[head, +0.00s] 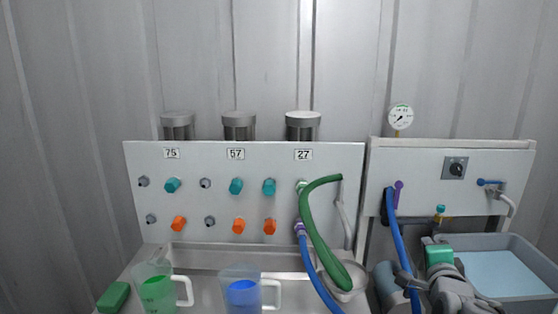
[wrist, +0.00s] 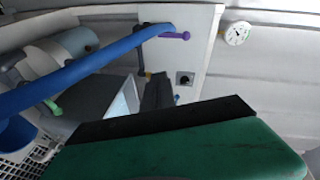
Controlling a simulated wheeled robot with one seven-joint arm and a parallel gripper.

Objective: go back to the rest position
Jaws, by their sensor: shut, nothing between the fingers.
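My gripper (head: 438,253) is at the lower right in the head view, in front of the right-hand panel and beside the grey basin. In the wrist view my gripper's green and black part (wrist: 170,135) fills the bottom. It is shut, with nothing held. Its fingertips are not clearly visible. Grey arm links of mine show below it in the head view.
A blue hose (head: 396,240) hangs just left of my gripper; it crosses the wrist view (wrist: 85,68). A green hose (head: 318,232) loops from the valve panel (head: 205,160). Two jugs (head: 155,290) (head: 242,292) stand lower left. The grey basin (head: 535,262) is at right.

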